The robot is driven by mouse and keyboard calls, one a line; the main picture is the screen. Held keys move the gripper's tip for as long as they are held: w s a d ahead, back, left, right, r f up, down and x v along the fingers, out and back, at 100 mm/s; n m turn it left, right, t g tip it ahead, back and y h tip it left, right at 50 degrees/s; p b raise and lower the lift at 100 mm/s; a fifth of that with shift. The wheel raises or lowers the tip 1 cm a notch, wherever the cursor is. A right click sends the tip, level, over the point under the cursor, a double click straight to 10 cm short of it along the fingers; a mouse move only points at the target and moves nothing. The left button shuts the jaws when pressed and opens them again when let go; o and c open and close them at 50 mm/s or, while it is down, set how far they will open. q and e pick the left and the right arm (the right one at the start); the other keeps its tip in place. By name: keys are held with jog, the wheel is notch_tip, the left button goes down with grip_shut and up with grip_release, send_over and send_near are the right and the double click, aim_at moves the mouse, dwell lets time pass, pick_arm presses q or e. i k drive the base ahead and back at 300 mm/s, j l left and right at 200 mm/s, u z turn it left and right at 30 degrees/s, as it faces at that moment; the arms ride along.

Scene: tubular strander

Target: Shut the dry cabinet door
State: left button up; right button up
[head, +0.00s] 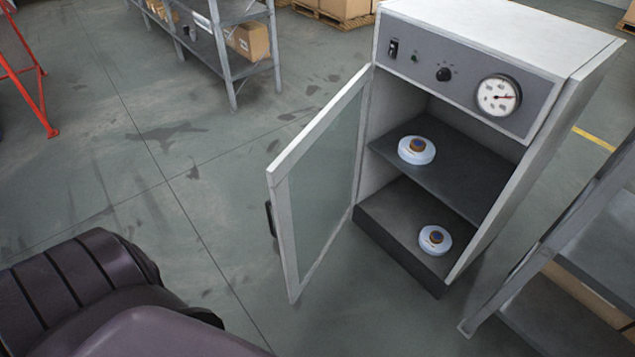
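The dry cabinet (558,65) is a pale upright box at the right of the head view, with a grey panel of switches, a knob and a round dial at its top. Its door (280,215) has a pale frame and a glass pane (322,180). The door stands wide open, hinged on the cabinet's left side and swung out toward me. A dark handle (270,219) is on the door's free edge. Inside, one white round container (416,150) sits on the middle shelf and another (435,240) on the bottom. Neither gripper is in view.
A grey metal rack (560,290) stands close to the cabinet's right. Another rack (228,60) with cardboard boxes is at the back left, and a red frame (30,75) is at the far left. The floor left of the door is clear.

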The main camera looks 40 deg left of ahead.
aim_at(312, 185)
jog(key=j+z, duration=0.5)
jog(key=j, duration=2.55)
jog(key=k, duration=0.05)
